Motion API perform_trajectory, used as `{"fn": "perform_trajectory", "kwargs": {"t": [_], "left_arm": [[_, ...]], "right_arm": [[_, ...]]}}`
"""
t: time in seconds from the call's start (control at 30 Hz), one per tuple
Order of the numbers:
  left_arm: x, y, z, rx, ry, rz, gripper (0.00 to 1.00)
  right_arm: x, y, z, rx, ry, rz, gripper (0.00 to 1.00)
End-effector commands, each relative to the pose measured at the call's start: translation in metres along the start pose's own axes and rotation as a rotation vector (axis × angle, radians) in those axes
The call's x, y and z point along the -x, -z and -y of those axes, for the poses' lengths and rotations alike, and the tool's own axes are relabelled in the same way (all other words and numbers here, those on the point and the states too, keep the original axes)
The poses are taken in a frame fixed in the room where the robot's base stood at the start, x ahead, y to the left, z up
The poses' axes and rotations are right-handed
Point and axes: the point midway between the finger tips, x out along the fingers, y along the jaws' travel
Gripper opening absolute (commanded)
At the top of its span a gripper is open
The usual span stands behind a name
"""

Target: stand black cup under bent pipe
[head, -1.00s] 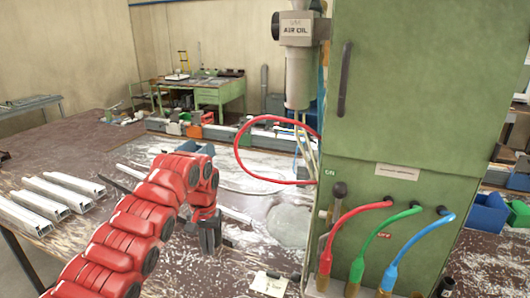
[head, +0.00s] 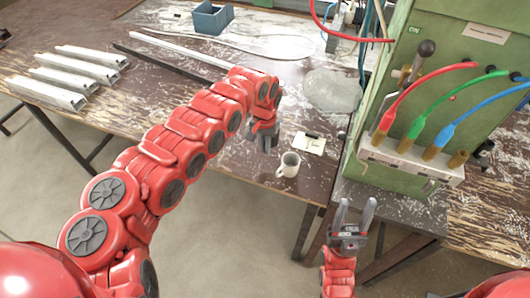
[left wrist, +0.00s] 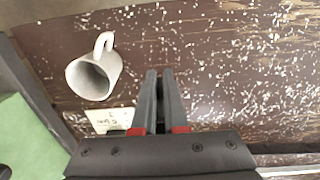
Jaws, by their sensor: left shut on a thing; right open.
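A small dark object (head: 486,148) beside the valve block at the right of the head view may be the black cup; I cannot tell. My left gripper (head: 264,143) is above the table near a white mug (head: 288,165). Its fingers (left wrist: 161,100) are close together; what they hold cannot be made out. The mug (left wrist: 94,75) is left of them in the left wrist view. My right gripper (head: 357,208) is open and empty before the cabinet.
A paper note (head: 308,143) lies beside the mug. Several pale profiles (head: 65,75) lie at the far left. A blue bin (head: 212,18) stands at the back. The green cabinet (head: 440,40) blocks the right. The middle of the table (head: 225,160) is mostly bare.

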Motion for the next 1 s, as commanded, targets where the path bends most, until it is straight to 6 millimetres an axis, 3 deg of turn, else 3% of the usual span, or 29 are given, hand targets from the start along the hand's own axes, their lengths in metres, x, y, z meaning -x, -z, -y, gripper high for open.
{"fn": "perform_trajectory", "kwargs": {"t": [0.3,0.67,0.7,0.87,1.0], "left_arm": [[-0.042,0.0,0.0,0.002,-0.002,0.0,0.0],[-0.047,0.001,0.001,0.002,0.0,-0.003,0.0],[-0.048,0.001,0.001,0.002,0.0,-0.002,0.12],[-0.046,0.001,0.001,0.002,0.0,-0.002,0.4],[-0.046,0.001,0.001,0.003,0.0,-0.002,0.4]], "right_arm": [[-0.01,0.002,0.0,0.0,0.0,0.0,0.5],[-0.006,0.001,0.0,0.0,0.0,0.0,0.5],[-0.006,0.001,0.0,0.0,0.0,0.0,0.5],[-0.007,0.001,0.0,0.0,0.0,0.0,0.5],[-0.007,0.001,0.0,0.0,0.0,0.0,0.5]]}}
